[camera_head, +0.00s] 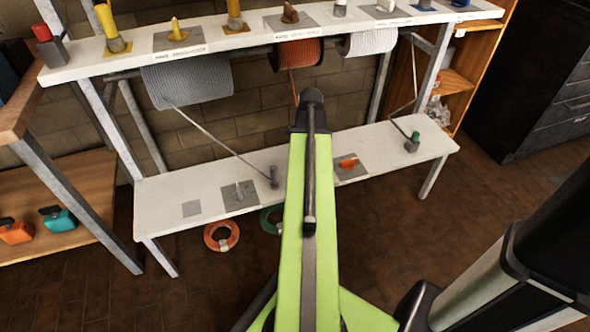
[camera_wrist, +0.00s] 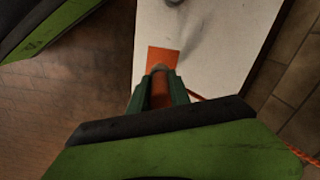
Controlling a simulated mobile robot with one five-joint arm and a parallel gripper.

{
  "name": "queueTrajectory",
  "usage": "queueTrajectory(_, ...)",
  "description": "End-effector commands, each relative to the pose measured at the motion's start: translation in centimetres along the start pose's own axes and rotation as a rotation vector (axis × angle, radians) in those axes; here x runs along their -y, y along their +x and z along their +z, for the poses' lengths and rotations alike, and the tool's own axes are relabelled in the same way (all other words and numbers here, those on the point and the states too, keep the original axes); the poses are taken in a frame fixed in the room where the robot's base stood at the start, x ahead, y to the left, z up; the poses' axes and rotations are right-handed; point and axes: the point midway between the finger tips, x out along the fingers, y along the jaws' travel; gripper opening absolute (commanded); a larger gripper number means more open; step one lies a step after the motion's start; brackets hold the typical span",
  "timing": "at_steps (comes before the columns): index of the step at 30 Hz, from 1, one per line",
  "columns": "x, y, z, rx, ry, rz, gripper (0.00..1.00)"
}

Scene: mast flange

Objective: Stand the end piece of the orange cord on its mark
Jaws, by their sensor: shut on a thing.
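My gripper (camera_wrist: 159,84) is shut on the end piece (camera_wrist: 160,94) of the orange cord, an orange piece with a greyish end, between its green fingers. Just beyond the fingertips in the wrist view lies a flat orange square mark (camera_wrist: 161,55) on the white lower shelf. The piece overlaps the near part of the mark in the picture; I cannot tell whether it touches the shelf. The orange cord (camera_wrist: 305,155) shows at the lower right. In the head view the cord (camera_head: 293,88) drops from an orange spool (camera_head: 298,54), and my arm hides the gripper, piece and mark.
On the lower shelf (camera_head: 160,190), a grey cord's end piece (camera_head: 274,177) stands left of my arm, and a green-topped one (camera_head: 412,143) stands right. A grey plate with an orange item (camera_head: 347,163) lies close right. Shelf posts (camera_head: 110,130) flank the space.

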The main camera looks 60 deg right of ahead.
Motion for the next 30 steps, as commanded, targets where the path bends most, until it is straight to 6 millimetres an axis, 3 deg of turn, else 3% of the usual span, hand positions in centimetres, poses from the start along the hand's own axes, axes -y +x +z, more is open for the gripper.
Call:
queueTrajectory(4, 0.1, 0.5, 0.1, 0.000, -0.003, 0.000, 0.00)
queueTrajectory(11, 0.0, 4.3, 0.1, 0.000, 0.000, 0.000, 0.00)
queueTrajectory(23, 0.2, 4.4, 0.3, 0.000, -0.007, 0.000, 0.00)
queueTrajectory(24, 0.2, 4.3, 0.3, 0.000, -0.007, 0.000, 0.27)
queueTrajectory(28, 0.2, 4.2, 0.3, 0.000, -0.006, 0.000, 0.44)
queueTrajectory(30, 0.2, 4.2, 0.3, 0.000, -0.006, 0.000, 0.45)
